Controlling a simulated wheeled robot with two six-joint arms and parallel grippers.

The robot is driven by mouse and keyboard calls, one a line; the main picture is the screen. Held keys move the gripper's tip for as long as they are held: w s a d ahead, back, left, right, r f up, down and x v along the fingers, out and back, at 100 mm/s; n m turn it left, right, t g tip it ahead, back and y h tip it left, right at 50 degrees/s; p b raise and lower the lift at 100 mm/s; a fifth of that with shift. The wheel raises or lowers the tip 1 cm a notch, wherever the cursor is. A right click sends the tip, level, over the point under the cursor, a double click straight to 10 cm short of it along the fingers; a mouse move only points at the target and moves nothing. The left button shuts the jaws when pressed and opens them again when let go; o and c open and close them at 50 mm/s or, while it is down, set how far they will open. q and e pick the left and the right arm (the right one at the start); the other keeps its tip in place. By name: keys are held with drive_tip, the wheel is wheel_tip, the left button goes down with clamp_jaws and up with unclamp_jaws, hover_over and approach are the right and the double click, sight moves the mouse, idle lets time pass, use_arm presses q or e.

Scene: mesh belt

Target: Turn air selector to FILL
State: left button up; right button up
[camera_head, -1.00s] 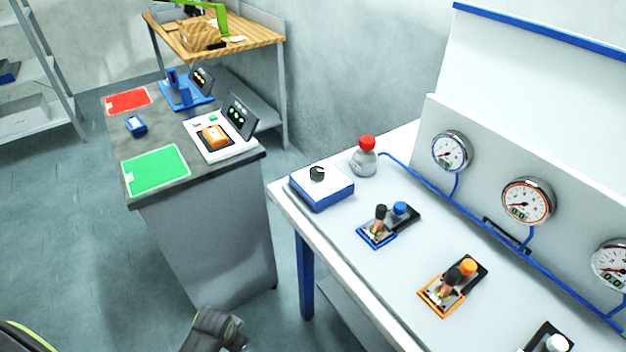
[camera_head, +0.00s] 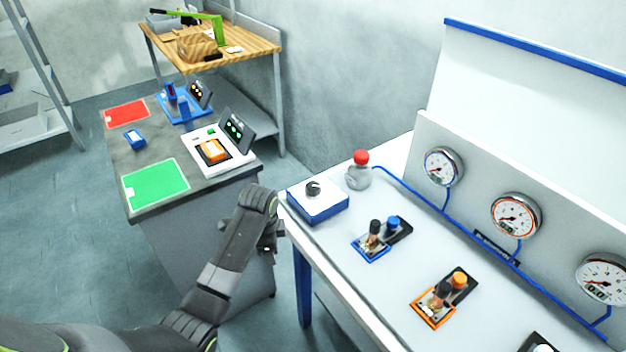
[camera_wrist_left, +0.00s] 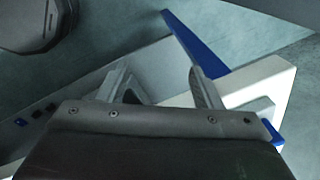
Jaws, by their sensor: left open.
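The likely air selector is a black knob (camera_head: 313,188) on a white box with blue sides (camera_head: 319,204), at the near left corner of the white bench. Its labels are too small to read. My left arm reaches in from the lower left, and its wrist end is beside the bench's left edge, left of the selector box and apart from it. In the left wrist view my left gripper (camera_wrist_left: 163,85) is open, with nothing between the fingers. The knob cannot be made out in that view. My right gripper is not in view.
The white bench (camera_head: 330,262) also carries a red-topped grey bottle (camera_head: 359,171), a blue-framed valve (camera_head: 375,240), an orange-framed valve (camera_head: 440,300) and several gauges. A grey counter (camera_head: 190,172) with a green mat (camera_head: 155,184) stands left, with a floor gap between.

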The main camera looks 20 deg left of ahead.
use_arm(q)
drive_tip(key=w+d+r+m+g, duration=0.15)
drive_tip(key=w+r+m, duration=0.3)
drive_tip(key=r, duration=0.45)
drive_tip(key=w+d+r+m, duration=0.35)
drive_tip(key=w+r, duration=0.25)
drive_tip(key=r, duration=0.3)
drive_tip(key=w+d+r+m, duration=0.2)
drive_tip(key=w+r+m, duration=0.25)
drive_tip(key=r, duration=0.45)
drive_tip(key=b, duration=0.3)
hover_over(313, 185)
wheel_tip(313, 185, down, 6)
drive_tip(key=r, duration=0.1)
wheel_tip(313, 185, down, 11)
drive_tip(key=shift+p, duration=1.15)
drive_tip(key=shift+f, duration=0.5)
drive_tip(key=shift+s, duration=0.1)
drive_tip(key=c, duration=1)
